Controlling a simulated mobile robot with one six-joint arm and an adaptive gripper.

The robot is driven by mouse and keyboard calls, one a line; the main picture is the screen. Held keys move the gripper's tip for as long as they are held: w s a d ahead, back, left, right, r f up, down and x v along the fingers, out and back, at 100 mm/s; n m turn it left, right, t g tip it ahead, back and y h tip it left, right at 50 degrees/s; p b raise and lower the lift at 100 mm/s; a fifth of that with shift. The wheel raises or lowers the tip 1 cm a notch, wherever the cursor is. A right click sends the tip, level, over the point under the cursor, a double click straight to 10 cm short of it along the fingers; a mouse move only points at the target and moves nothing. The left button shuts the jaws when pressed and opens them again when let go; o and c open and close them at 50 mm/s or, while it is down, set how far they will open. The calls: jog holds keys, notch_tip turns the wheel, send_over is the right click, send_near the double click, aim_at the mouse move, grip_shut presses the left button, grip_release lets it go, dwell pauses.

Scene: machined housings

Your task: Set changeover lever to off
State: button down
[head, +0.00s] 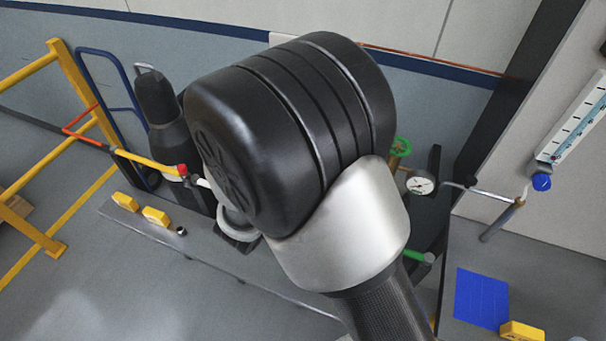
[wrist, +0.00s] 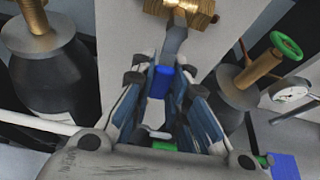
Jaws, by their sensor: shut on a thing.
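In the wrist view a brass valve body (wrist: 180,8) sits at the top edge, on a pale panel. A grey flat lever (wrist: 175,40) runs down from it into the space between my fingers, where a blue part (wrist: 158,84) shows; I take it for the lever's grip. My gripper (wrist: 163,80) is closed around it, with a finger on each side. The exact contact is partly hidden by the fingers. In the head view my arm covers the middle, so the lever and my gripper are hidden there.
Dark cylinders stand left (wrist: 45,85) and right of the panel; the right one has a green handwheel (wrist: 287,46) and a gauge (wrist: 292,90) beside it. A yellow rail (head: 75,85) stands at left. Yellow blocks (head: 155,216) lie along a low ledge.

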jog(key=shift+a+m+b, duration=0.2)
jog(key=shift+m+b, duration=0.1)
jog(key=shift+b, duration=0.15)
jog(key=c, duration=1.5)
grip_release()
jog(key=shift+c, duration=0.2)
jog(key=v, duration=1.2)
jog(key=shift+d, duration=0.25)
